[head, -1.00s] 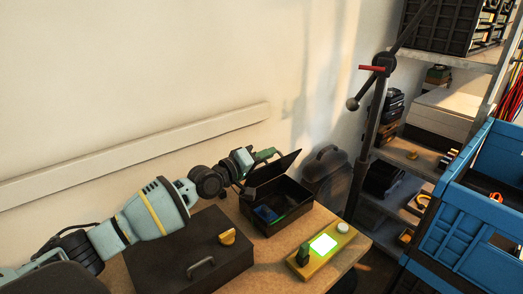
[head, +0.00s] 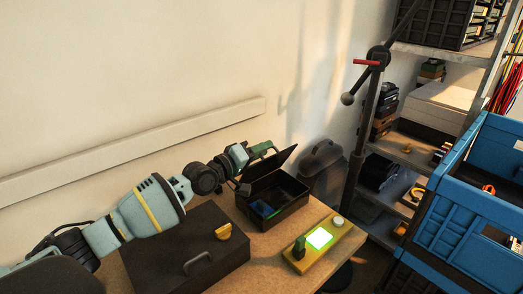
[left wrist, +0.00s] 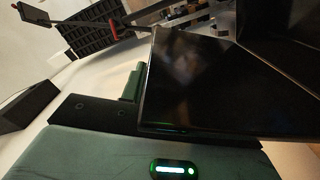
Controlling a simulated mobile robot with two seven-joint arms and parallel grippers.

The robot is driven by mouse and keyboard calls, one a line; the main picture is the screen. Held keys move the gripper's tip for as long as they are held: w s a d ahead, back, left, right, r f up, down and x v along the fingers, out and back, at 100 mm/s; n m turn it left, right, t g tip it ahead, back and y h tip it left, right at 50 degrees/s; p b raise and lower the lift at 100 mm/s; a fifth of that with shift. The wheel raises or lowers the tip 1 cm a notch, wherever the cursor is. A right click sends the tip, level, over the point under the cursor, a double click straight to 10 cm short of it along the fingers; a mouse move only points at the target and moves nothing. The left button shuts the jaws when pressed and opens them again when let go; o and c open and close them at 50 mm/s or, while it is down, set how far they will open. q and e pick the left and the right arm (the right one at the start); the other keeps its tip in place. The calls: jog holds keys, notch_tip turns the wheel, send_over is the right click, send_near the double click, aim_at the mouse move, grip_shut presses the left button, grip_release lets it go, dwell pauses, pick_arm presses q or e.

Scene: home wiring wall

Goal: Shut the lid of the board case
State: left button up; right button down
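The board case (head: 289,217) is a small black box on the bench in the head view. Its lid (head: 272,171) stands raised and tilted at the back, so the case is open. A blue and green item (head: 264,209) lies inside. My left gripper (head: 264,149) is at the back of the raised lid, near its upper edge; whether it touches the lid is unclear. In the left wrist view the dark lid panel (left wrist: 215,85) fills the right side, close to a green finger (left wrist: 131,84). The finger opening is not clear. My right gripper is out of view.
A closed dark case (head: 190,250) with a handle and yellow latch lies left of the board case, under my left arm. A yellow device (head: 325,243) with a lit green screen is in front. A blue crate (head: 470,210) and shelves stand right.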

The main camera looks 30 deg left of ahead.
pick_arm(q)
jog(key=v, duration=0.6)
jog(key=shift+s+p, duration=0.1)
jog(key=shift+p, duration=0.2)
jog(key=shift+s+a, duration=0.3)
jog(key=shift+s, duration=0.35)
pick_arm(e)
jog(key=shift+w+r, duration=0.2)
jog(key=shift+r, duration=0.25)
